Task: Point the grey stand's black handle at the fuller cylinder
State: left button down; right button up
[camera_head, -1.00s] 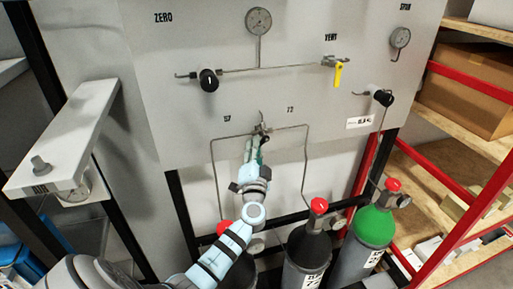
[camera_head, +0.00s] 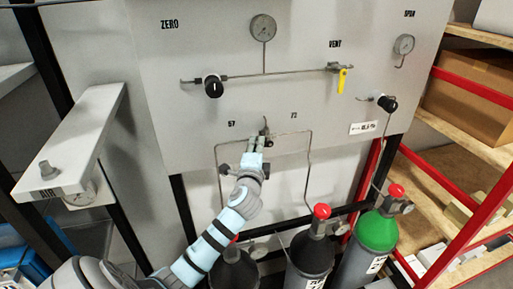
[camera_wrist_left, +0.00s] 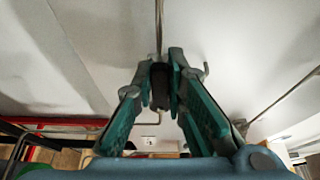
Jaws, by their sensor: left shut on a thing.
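A small valve (camera_head: 266,131) sits low on the grey panel (camera_head: 190,125), between the labels 57 and 72, with bent pipes running down from it on both sides. Its black handle shows between my left gripper's teal fingers in the left wrist view (camera_wrist_left: 160,87). My left gripper (camera_head: 259,140) is shut on this handle and hides much of it in the head view, so its exact pointing is unclear. Below stand a dark cylinder (camera_head: 234,272) on the left, partly behind my arm, and another red-capped cylinder (camera_head: 311,253) in the middle. My right gripper is out of view.
A green-topped cylinder (camera_head: 376,231) stands at the right, by a red-framed shelf (camera_head: 470,225). Above the valve are a black knob (camera_head: 213,88), a yellow vent lever (camera_head: 342,79) and round gauges (camera_head: 263,28). A white ledge (camera_head: 85,135) juts out at left.

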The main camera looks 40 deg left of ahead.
pick_arm(q)
jog(key=shift+r, duration=0.1)
dwell(0.3)
jog(key=c, duration=1.6)
grip_release()
jog(key=v, duration=1.2)
jog(key=shift+a, duration=0.1)
